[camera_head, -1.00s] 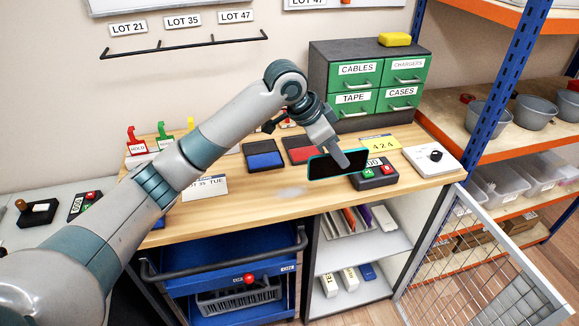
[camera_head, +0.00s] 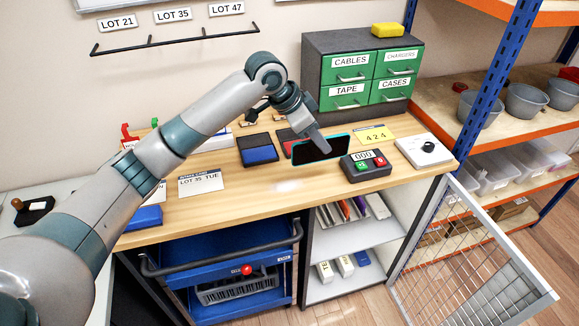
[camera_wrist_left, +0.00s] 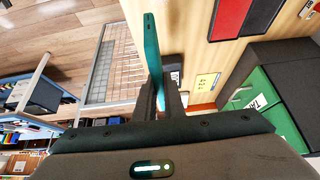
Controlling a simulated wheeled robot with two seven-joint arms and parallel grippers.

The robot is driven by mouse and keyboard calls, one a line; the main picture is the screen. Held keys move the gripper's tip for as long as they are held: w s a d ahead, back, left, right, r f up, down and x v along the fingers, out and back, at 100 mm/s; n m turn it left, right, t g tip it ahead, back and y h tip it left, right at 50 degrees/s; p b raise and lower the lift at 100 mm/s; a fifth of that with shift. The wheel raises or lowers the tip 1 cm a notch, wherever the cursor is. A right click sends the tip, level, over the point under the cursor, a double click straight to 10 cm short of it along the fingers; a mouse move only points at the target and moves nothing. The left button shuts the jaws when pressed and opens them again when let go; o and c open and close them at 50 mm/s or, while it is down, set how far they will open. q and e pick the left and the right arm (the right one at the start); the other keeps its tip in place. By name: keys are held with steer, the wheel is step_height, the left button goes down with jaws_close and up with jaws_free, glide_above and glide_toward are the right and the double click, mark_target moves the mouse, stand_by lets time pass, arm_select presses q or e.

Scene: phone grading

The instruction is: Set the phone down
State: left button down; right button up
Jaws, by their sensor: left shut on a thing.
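The phone (camera_head: 318,149) has a black screen and a teal edge. In the head view it is held on edge above the wooden bench (camera_head: 240,201), just left of the counter box with red and green buttons. My left gripper (camera_head: 322,146) is shut on the phone. In the left wrist view the phone (camera_wrist_left: 153,48) shows as a thin teal slab between the fingers (camera_wrist_left: 161,92). I cannot tell the exact gap between phone and bench. My right gripper is not in view.
The counter box (camera_head: 366,166) stands close to the phone's right. A blue pad (camera_head: 258,149) and a red pad (camera_head: 288,140) lie behind. Green drawers (camera_head: 352,75) stand at the back. The bench front between is clear.

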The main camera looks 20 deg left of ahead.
arm_select(q)
steer(key=s+a+f+p, duration=0.2)
steer(key=s+a+f, duration=0.1)
steer(key=a, duration=0.4)
steer(key=shift+f, duration=0.75)
steer(key=shift+w+f+p, duration=0.1)
steer(key=shift+p, duration=0.2)
step_height(320, 180, down, 4)
steer(key=shift+r+p, duration=0.25)
steer(key=shift+p, duration=0.6)
steer(key=shift+f, duration=0.15)
steer(key=shift+f, duration=0.1)
steer(key=c, duration=1.8)
jaws_free()
steer(key=shift+c, duration=0.2)
